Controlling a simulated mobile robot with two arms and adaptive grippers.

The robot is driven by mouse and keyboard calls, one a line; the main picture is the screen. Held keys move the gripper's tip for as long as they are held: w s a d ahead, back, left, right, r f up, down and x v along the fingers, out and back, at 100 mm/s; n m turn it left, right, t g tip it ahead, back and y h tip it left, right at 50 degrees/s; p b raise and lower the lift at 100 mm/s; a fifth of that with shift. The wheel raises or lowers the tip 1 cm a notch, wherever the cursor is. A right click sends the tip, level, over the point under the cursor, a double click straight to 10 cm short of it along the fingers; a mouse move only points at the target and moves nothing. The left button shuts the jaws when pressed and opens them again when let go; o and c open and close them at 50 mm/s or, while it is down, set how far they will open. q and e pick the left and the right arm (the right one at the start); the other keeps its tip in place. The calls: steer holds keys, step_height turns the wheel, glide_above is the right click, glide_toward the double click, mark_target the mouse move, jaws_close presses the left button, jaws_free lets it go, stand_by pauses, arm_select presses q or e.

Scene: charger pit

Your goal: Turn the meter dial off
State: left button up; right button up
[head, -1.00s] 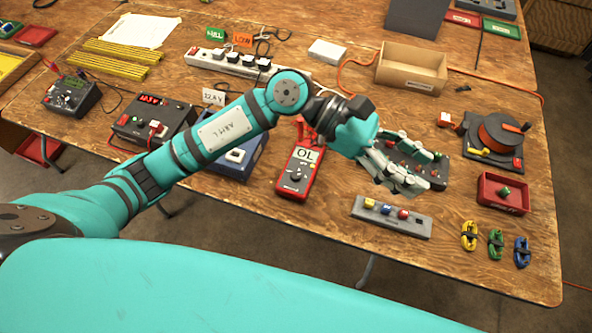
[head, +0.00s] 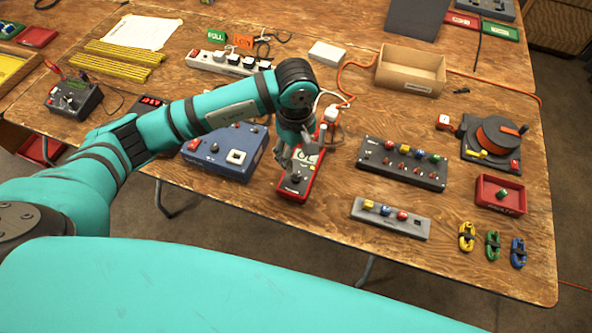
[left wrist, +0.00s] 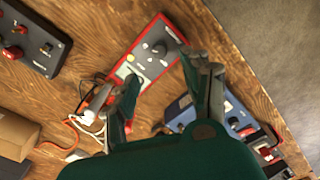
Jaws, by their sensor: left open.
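The meter is a red-framed multimeter (head: 290,190) lying on the wooden table, with a grey face and a dark round dial (head: 295,177). Its screen, partly hidden by my gripper, shows "OL". My left gripper (head: 297,156) is open and points down over the meter, near the screen and dial. In the left wrist view the meter (left wrist: 172,31) lies beyond the two spread fingers (left wrist: 162,78), and its dial (left wrist: 158,48) shows between and ahead of the tips. One finger overlaps the screen end. Contact with the dial cannot be told. My right gripper is not in view.
A blue power box (head: 228,167) stands close left of the meter. A black panel with colored knobs (head: 400,172) and a grey button strip (head: 372,225) lie to the right. A white plug and orange cable (head: 343,82) are behind. Bare table lies around the meter's right side.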

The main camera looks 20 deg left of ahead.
mark_target(296, 176)
arm_select(q)
step_height(296, 176, down, 9)
steer(key=shift+f+p, duration=0.1)
steer(key=shift+p, duration=0.45)
jaws_close()
